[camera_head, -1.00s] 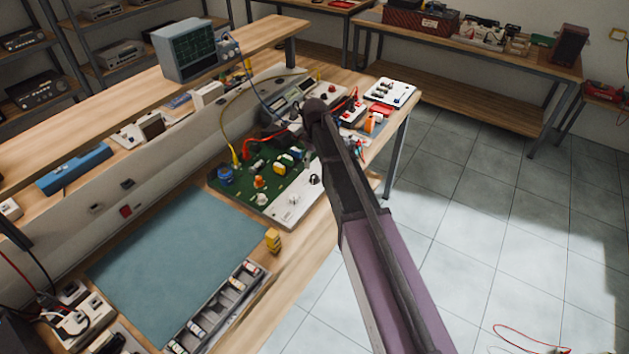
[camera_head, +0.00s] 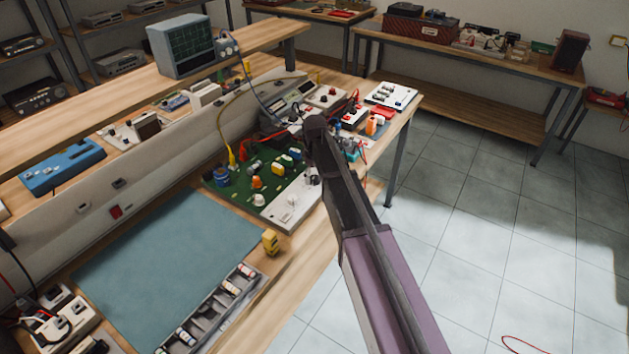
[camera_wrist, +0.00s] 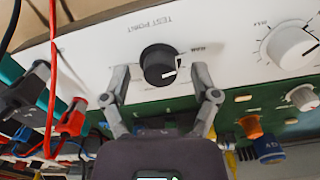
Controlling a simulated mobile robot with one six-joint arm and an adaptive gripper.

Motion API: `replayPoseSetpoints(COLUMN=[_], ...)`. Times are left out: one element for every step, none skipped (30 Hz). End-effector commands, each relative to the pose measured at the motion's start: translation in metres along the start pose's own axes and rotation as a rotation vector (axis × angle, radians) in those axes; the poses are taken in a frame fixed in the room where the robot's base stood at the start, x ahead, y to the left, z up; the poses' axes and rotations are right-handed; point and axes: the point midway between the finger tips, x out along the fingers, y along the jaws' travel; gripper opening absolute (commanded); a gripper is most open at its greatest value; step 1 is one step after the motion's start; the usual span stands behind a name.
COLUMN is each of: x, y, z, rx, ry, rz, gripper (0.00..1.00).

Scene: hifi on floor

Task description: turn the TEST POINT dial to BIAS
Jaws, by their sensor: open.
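The TEST POINT dial is a round black knob (camera_wrist: 159,64) with a white pointer mark, on a white panel (camera_wrist: 100,52). In the wrist view its mark points to the lower right. The printing beside the dial is too small to read surely, so I cannot tell which position it is at. My gripper (camera_wrist: 160,76) is open, with one finger on each side of the dial. Gaps show between the fingers and the knob. In the head view my arm covers the gripper and much of the area around the dial.
A larger white dial (camera_wrist: 290,44) and a smaller white knob (camera_wrist: 302,97) are to the right. A red cable (camera_wrist: 52,70) and a red clip (camera_wrist: 73,118) are on the left. A green circuit board (camera_head: 240,185) adjoins the panel; a blue-green mat (camera_head: 170,255) lies clear nearby.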

Motion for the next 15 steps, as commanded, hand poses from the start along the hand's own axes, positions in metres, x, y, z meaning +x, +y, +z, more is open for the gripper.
replayPoseSetpoints(x=[0.0029,0.0033,0.0037,0.0039,0.004,0.004,0.004,0.0039,0.0038,0.0038,0.0037,0.0037,0.0037,0.0037,0.0037], y=[0.0,0.0,0.0,0.0,0.0001,0.0001,0.0001,0.0001,0.0001,0.0001,0.0001,0.0001,0.0001,0.0001,0.0001], z=[0.0001,0.0001,0.0,0.0,0.0,0.0,0.0,0.0,0.0,0.0001,0.0001,0.0001,0.0001,0.0001,0.0001], rx=[0.0,0.0,0.0,0.0,0.0,0.0,0.0,0.0,0.0,0.0,0.0,0.0,0.0,0.0,0.0], ry=[0.0,0.0,0.0,0.0,0.0,0.0,0.0,0.0,0.0,0.0,0.0,0.0,0.0,0.0,0.0], rz=[0.0,0.0,0.0,0.0,0.0,0.0,0.0,0.0,0.0,0.0,0.0,0.0,0.0,0.0,0.0], gripper=[0.78,0.78,0.78,0.78,0.78,0.78,0.78,0.78,0.78,0.78,0.78,0.78,0.78,0.78,0.66])
